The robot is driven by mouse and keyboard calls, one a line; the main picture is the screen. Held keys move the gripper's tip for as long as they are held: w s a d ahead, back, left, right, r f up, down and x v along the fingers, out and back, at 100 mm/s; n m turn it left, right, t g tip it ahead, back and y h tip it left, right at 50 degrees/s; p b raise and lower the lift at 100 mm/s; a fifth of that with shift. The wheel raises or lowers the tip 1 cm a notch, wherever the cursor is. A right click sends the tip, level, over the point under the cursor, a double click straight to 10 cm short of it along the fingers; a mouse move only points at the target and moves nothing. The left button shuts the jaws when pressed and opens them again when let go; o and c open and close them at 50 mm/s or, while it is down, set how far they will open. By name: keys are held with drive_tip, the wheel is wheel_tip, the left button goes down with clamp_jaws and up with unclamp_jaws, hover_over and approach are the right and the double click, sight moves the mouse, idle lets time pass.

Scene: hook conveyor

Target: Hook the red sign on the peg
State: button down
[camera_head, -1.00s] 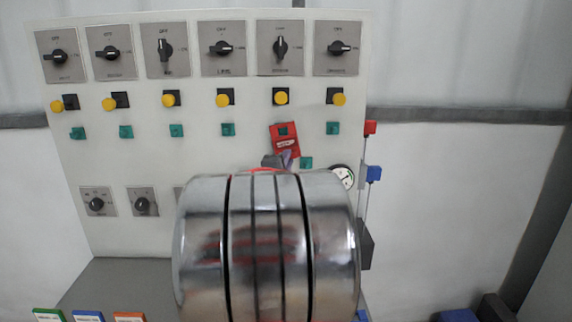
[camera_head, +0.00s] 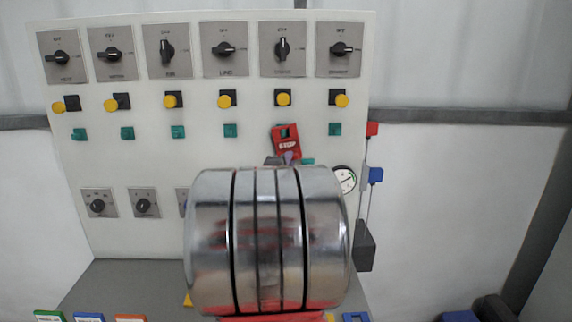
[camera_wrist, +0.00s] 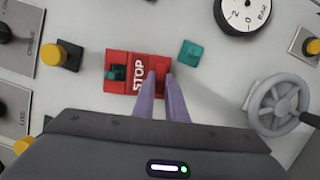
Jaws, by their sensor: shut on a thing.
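The red sign (camera_head: 287,148), with white STOP lettering, is in front of the panel in the head view and also shows in the wrist view (camera_wrist: 138,75). It is tilted slightly. A green peg (camera_head: 285,132) shows within the cut-out at the sign's upper end, and it also shows in the wrist view (camera_wrist: 117,73). I cannot tell whether the peg passes through the cut-out or sits just behind it. My gripper (camera_wrist: 161,75) is shut on the sign's lower end with its purple fingers. In the head view my wrist hides most of the gripper.
The white panel (camera_head: 110,215) carries rotary switches, yellow buttons and several other green pegs. One green peg (camera_wrist: 189,53) is close beside the fingers. A gauge (camera_wrist: 248,12) and a grey handwheel (camera_wrist: 281,103) are to the right in the wrist view.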

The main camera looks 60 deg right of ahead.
drive_tip(key=c, duration=1.7)
unclamp_jaws()
drive_tip(key=v, duration=1.4)
